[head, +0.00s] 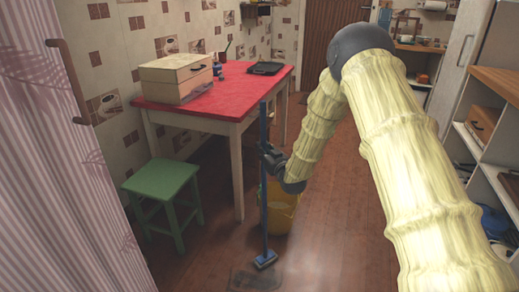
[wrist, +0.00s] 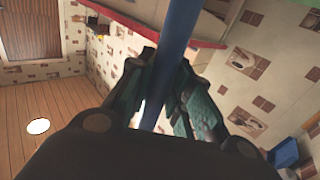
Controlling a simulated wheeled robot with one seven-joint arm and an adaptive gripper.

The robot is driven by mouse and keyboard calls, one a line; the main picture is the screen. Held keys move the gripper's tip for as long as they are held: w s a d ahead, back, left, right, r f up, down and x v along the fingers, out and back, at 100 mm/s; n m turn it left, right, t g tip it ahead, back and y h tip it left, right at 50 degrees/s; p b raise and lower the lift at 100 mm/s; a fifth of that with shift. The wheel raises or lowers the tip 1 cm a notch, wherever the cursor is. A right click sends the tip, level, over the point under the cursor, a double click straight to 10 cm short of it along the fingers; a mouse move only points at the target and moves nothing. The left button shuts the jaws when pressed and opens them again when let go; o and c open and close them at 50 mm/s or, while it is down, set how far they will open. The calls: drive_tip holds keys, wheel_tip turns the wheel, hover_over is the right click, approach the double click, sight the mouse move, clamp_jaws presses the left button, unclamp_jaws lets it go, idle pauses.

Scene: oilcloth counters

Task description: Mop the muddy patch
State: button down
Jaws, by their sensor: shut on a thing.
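A blue mop (head: 264,190) stands nearly upright in the head view, with its head (head: 265,259) low by the floor. A dark muddy patch (head: 256,280) lies on the floorboards just below the mop head at the bottom of the view. I cannot tell whether the mop head touches the floor. My gripper (head: 268,158) is shut on the mop's handle about midway up. In the wrist view the blue handle (wrist: 177,40) passes between the fingers of my gripper (wrist: 165,95). A yellow bucket (head: 282,212) stands behind the mop, partly hidden by the handle and my arm.
A red-topped table (head: 235,98) with a wooden box (head: 177,76) and a dark tray (head: 267,68) stands behind, at left. A green stool (head: 160,180) stands before it. Shelves (head: 485,150) line the right side. Floor right of the bucket looks clear.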

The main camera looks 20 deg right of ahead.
drive_tip(key=shift+r, duration=0.15)
drive_tip(key=shift+s+d+p, duration=0.2)
drive_tip(key=shift+s+d, duration=0.4)
drive_tip(key=shift+s, duration=0.3)
drive_tip(key=shift+s+d+p, duration=0.2)
drive_tip(key=shift+s+d, duration=0.4)
drive_tip(key=shift+s, duration=0.3)
drive_tip(key=shift+s+d, duration=0.1)
drive_tip(key=shift+s+d+f+p, duration=0.2)
drive_tip(key=shift+s+d, duration=0.4)
drive_tip(key=shift+s, duration=0.35)
drive_tip(key=shift+s+d+f+p, duration=0.2)
drive_tip(key=shift+s+d, duration=0.4)
drive_tip(key=shift+s, duration=0.3)
drive_tip(key=shift+s+d, duration=0.1)
drive_tip(key=shift+s+d+p, duration=0.25)
drive_tip(key=shift+s+d, duration=0.4)
drive_tip(key=shift+s, duration=0.25)
drive_tip(key=shift+s+d+p, duration=0.25)
drive_tip(key=shift+s+d, duration=0.4)
drive_tip(key=shift+s, duration=0.2)
drive_tip(key=shift+s, duration=0.1)
